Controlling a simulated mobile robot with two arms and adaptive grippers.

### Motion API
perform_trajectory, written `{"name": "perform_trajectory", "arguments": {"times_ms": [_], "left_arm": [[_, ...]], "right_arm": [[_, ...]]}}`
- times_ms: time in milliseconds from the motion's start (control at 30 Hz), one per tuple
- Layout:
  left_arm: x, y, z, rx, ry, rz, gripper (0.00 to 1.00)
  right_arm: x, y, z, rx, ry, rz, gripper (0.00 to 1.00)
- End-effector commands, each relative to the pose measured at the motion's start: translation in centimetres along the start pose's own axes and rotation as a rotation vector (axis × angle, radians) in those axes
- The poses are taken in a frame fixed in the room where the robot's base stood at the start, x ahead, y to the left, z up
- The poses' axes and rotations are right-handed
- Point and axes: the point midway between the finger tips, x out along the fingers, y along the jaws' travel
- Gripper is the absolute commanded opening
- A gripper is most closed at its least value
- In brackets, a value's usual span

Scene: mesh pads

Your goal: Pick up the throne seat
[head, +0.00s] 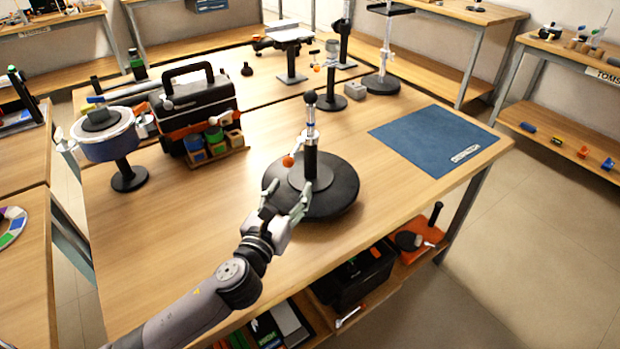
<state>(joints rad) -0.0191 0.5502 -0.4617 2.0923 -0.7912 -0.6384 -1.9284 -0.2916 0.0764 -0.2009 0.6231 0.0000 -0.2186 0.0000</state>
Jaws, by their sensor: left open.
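A thick round black disc (340,197), which looks like the throne seat, lies flat on the wooden table. An upright post (310,160) with a black sleeve, a silver upper part and a dark knob rises from its middle. My left gripper (286,198) is open at the disc's near left side, its fingers apart and pointing toward the post. The fingers overlap the disc's edge in the picture; I cannot tell whether they touch it. Nothing shows between them. The gripper hides part of the disc's near left rim. My right gripper is out of view.
A blue mat (430,140) lies right of the disc. A black toolbox (195,103) and a round blue-rimmed pad on a stand (103,135) stand at the left. A small orange ball (288,161) shows beside the post. The table's front left is clear.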

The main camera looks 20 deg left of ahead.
Motion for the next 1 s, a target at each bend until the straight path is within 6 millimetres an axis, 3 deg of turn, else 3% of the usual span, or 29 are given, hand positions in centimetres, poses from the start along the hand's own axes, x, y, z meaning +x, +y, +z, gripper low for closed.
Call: {"name": "perform_trajectory", "arguments": {"times_ms": [133,300,600,1000], "left_arm": [[3.6,0.0,0.2,-0.001,-0.003,0.003,0.51],[6.9,0.1,0.2,-0.002,-0.002,0.003,0.51],[9.3,0.1,0.1,-0.002,0.0,0.002,0.51],[13.9,0.1,0.0,-0.002,0.0,0.001,0.51]], "right_arm": [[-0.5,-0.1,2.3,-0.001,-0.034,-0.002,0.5],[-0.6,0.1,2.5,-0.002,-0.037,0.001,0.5],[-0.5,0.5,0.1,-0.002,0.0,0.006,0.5],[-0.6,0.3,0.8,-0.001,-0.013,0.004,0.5]]}}
